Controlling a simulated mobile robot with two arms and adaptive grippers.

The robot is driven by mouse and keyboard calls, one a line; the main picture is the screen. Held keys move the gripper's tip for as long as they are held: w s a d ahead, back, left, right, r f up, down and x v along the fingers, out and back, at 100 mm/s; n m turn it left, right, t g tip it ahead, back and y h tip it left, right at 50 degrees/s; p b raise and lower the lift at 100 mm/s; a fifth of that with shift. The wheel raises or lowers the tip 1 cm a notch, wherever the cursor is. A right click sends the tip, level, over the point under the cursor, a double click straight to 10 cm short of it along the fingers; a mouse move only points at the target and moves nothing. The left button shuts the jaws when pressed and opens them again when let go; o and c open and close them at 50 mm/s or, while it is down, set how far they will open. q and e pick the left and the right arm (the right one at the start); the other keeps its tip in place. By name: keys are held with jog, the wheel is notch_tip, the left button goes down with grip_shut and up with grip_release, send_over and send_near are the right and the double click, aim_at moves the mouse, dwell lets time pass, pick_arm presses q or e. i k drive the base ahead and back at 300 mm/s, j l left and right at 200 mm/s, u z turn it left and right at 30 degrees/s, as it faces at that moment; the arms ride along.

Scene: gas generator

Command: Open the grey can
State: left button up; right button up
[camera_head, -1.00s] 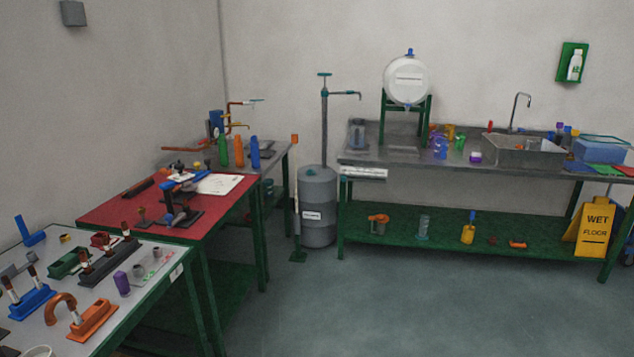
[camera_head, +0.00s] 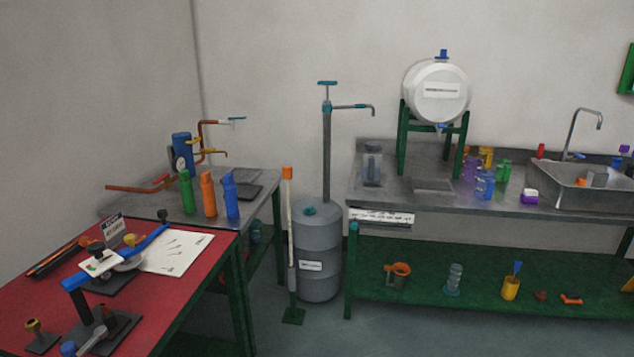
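A grey drum (camera_head: 318,268), the one large grey can-like container in view, stands upright on the floor between the two benches. It carries a label on its front. A small teal cap (camera_head: 310,211) sits on its top, towards the left. A tall grey pump (camera_head: 327,150) with a teal handle and a side spout rises from the top. Neither of my grippers shows in the head view.
A red-topped table (camera_head: 195,275) fills the lower left. A metal bench (camera_head: 265,187) behind it holds bottles (camera_head: 209,195). The bench with the sink (camera_head: 600,180) stands at right. An orange-topped post (camera_head: 289,230) stands just left of the drum. Some floor (camera_head: 320,330) is clear in front.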

aim_at(371, 165)
jog(key=i+z, duration=0.1)
jog(key=i, duration=0.85)
jog(key=i+j+z, duration=0.1)
jog(key=i, duration=0.85)
jog(key=j, duration=0.1)
